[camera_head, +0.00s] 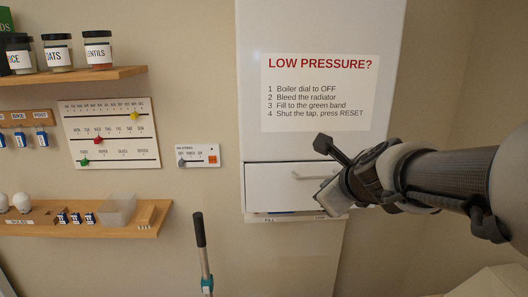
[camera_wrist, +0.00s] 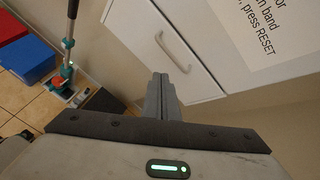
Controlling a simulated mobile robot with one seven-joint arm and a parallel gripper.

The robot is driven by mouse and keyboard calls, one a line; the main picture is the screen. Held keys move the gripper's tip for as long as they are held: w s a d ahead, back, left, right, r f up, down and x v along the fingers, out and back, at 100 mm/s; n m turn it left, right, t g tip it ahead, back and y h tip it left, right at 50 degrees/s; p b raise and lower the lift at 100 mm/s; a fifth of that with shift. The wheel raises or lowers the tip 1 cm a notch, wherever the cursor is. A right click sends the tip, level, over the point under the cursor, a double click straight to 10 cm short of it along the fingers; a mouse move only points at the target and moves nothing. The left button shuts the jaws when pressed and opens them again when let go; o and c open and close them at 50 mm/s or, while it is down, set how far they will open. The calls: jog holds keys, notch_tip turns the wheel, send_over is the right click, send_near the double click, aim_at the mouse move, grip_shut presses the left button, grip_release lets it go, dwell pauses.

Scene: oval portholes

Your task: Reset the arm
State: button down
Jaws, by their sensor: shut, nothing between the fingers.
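My arm (camera_head: 445,175) reaches in from the right in the head view. My gripper (camera_wrist: 162,92) shows in the wrist view with its two fingers together and nothing between them. In the head view the gripper end is in front of the lower part of a white cabinet, at the right of a drawer front (camera_head: 285,187) with a bar handle (camera_head: 308,176). The handle also shows in the wrist view (camera_wrist: 173,52), just beyond the fingertips. I cannot tell whether the gripper touches the cabinet.
A "LOW PRESSURE?" notice (camera_head: 316,92) is on the cabinet. At left are a jar shelf (camera_head: 75,77), a slider board (camera_head: 110,133), a small dial panel (camera_head: 197,156) and a lower shelf (camera_head: 85,229). A dark-handled pole (camera_head: 200,235) stands before the wall. Blue and red boxes (camera_wrist: 28,58) lie on the floor.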

jog(key=s+f+n+g, duration=0.3)
jog(key=s+n, duration=0.7)
jog(key=n, duration=0.4)
jog(key=s+a+f+n+g, duration=0.1)
jog(key=s+f+n+g, duration=0.1)
jog(key=s+n, duration=0.8)
jog(key=n, duration=0.3)
jog(key=shift+s+a+f+n+g+h, duration=0.3)
jog(key=shift+s+f+n+g, duration=0.1)
